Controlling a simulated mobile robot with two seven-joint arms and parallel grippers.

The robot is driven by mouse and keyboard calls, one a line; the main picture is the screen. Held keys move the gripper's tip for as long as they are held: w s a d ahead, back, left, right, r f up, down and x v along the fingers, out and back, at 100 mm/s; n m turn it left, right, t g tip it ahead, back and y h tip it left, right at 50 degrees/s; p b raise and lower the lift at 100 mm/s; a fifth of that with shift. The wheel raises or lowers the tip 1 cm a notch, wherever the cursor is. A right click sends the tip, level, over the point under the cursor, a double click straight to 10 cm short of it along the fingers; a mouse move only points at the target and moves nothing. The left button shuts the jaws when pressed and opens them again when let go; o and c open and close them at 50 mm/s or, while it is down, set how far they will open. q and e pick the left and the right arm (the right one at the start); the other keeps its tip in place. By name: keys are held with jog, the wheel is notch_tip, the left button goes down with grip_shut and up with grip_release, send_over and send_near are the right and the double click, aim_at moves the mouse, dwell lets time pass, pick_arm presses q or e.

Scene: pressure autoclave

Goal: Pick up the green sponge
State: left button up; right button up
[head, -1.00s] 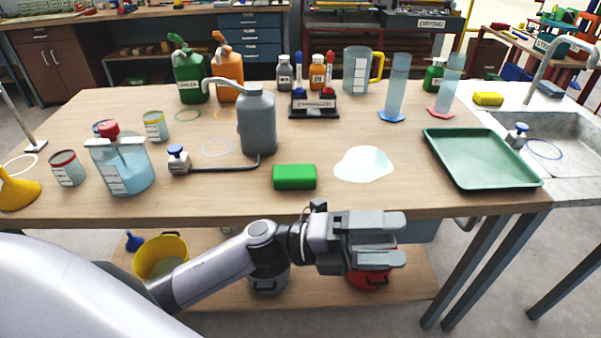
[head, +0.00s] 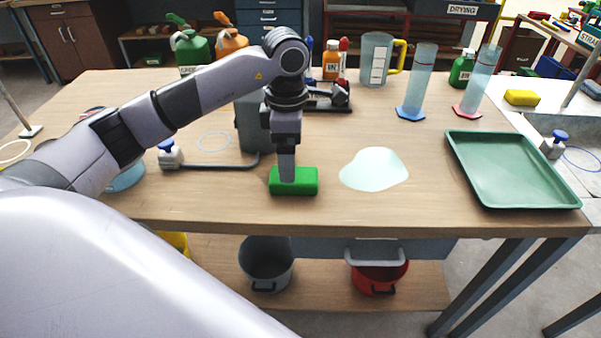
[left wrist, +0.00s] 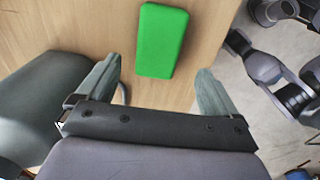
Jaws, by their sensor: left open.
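The green sponge (head: 305,184) lies flat near the front edge of the workbench, left of the pale spill. My left gripper (head: 287,176) points down at it from above and hides part of its top in the head view. In the left wrist view the sponge (left wrist: 162,40) lies beyond and between the two spread fingers (left wrist: 160,85). The fingers are open and hold nothing. I cannot tell the exact height of the fingertips above the sponge. My right gripper is not in view.
A pale puddle (head: 374,169) lies just right of the sponge. A grey jug (head: 246,125) stands behind, partly hidden by my arm. A metal tube runs from a blue-capped valve (head: 170,155). A green tray (head: 515,168) lies at the right.

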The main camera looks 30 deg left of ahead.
pick_arm(q)
notch_tip(320, 180, down, 6)
jog(key=shift+w+f+p, duration=0.15)
jog(key=shift+f+p, duration=0.05)
jog(key=shift+p, duration=0.35)
jog(key=c, duration=1)
